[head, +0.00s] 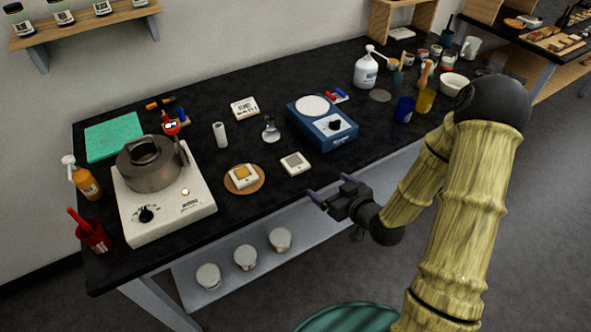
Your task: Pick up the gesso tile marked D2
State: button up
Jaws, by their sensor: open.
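Two small pale square tiles lie on the black bench. One tile (295,163) has a greyish square in its middle and lies directly on the bench top near the front edge. The other tile (243,174) has a gold square and sits on a round brown disc (258,187). No D2 mark can be read on either at this size. My gripper (330,188) is open and empty, its purple-tipped fingers apart. It is at the bench's front edge, to the right of and nearer than the grey-centred tile, and not touching it.
A hot plate (190,208) with a metal pot (150,165) stands at left. A blue device (322,125) stands behind the grey-centred tile. A small glass flask (271,131) and a white cylinder (220,135) stand nearby. Bench surface around the grey-centred tile is clear.

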jog(key=shift+w+a+f+b, duration=0.1)
jog(key=shift+f+b, duration=0.1)
jog(key=shift+b, duration=0.1)
jog(key=p, duration=0.2)
send_near(297, 165)
jog(key=x, duration=0.3)
jog(key=shift+w+d+f, duration=0.2)
jog(key=shift+w+d, duration=0.05)
jog(key=shift+w, duration=0.05)
jog(key=shift+a+p+x, duration=0.15)
jog(key=shift+p+x, duration=0.35)
jog(key=shift+x, duration=0.75)
jog(key=shift+a+p+x, duration=0.15)
jog(key=shift+p+x, duration=0.35)
jog(key=shift+x, duration=0.8)
jog(key=shift+s+r, duration=0.1)
jog(key=shift+s, duration=0.05)
jog(key=c, duration=1.1)
jog(key=shift+c, duration=0.2)
